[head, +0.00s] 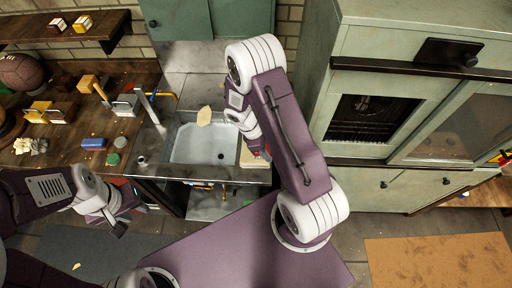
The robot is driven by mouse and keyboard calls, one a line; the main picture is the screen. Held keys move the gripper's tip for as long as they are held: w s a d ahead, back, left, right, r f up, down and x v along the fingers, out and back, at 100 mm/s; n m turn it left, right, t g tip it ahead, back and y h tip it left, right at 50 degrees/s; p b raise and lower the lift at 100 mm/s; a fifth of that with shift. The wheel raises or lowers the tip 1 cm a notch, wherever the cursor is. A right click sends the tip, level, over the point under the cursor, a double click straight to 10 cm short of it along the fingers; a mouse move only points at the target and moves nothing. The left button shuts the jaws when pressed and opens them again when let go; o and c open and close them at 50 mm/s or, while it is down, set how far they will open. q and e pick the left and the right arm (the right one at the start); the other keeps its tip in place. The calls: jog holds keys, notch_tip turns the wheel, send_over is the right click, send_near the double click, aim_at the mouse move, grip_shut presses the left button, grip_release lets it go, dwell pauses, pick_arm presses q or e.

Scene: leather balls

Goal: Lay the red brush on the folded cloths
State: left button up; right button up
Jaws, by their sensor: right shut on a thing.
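My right gripper (262,150) is at the right side of the sink, mostly hidden by its own arm. It is shut on the red brush (265,155), of which only a small red part shows. Just below are the folded cloths (252,162), a pale beige stack at the sink's right edge. I cannot tell whether the brush touches them. My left gripper (119,229) is low at the left, in front of the counter and away from the cloths; its finger opening is not clear.
The sink (205,143) has a pale object (204,116) at its back edge. A blue brush-like block (93,144), tins and balls crowd the wooden counter (75,165) at left. A green cabinet (385,190) stands close on the right.

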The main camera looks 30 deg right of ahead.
jog(key=w+f, duration=0.1)
jog(key=w, duration=0.1)
jog(key=w+a+f+p, duration=0.1)
jog(key=w, duration=0.1)
jog(key=w+f, duration=0.2)
jog(key=shift+w+a, duration=0.25)
jog(key=shift+a, duration=0.1)
jog(key=shift+f+p, duration=0.15)
jog(key=shift+p, duration=0.2)
notch_tip(320, 180, down, 3)
jog(key=shift+f+p, duration=0.2)
jog(key=shift+p, duration=0.5)
jog(key=shift+f, duration=0.15)
jog(key=shift+f+b, duration=0.2)
jog(key=shift+b, duration=0.1)
jog(key=o, duration=1.2)
jog(key=shift+r, duration=0.1)
